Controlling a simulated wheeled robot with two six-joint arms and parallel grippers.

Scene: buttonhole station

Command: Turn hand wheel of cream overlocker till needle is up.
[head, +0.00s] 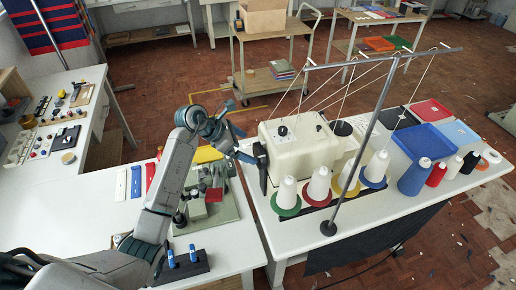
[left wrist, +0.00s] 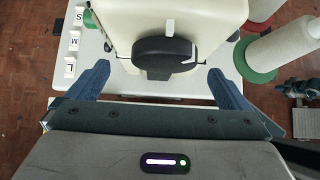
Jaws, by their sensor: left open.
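The cream overlocker (head: 300,148) stands on the white table at the centre of the head view. Its body (left wrist: 125,20) also fills the top middle of the left wrist view. Its black hand wheel (left wrist: 163,56) faces the left wrist camera, with a pale mark at its right edge. In the head view the wheel (head: 260,163) is on the machine's left side. My left gripper (head: 241,144) is open. In the left wrist view its blue fingers (left wrist: 158,74) stand on either side of the wheel, apart from it. I cannot see the needle. My right gripper is not in view.
Several thread cones (head: 318,188) and a grey thread stand (head: 357,150) are in front of and beside the overlocker. Blue bins (head: 425,142) stand to the right. A green-based machine (head: 215,205) is on the left table. Small tiles with letters (left wrist: 74,38) lie left of the wheel.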

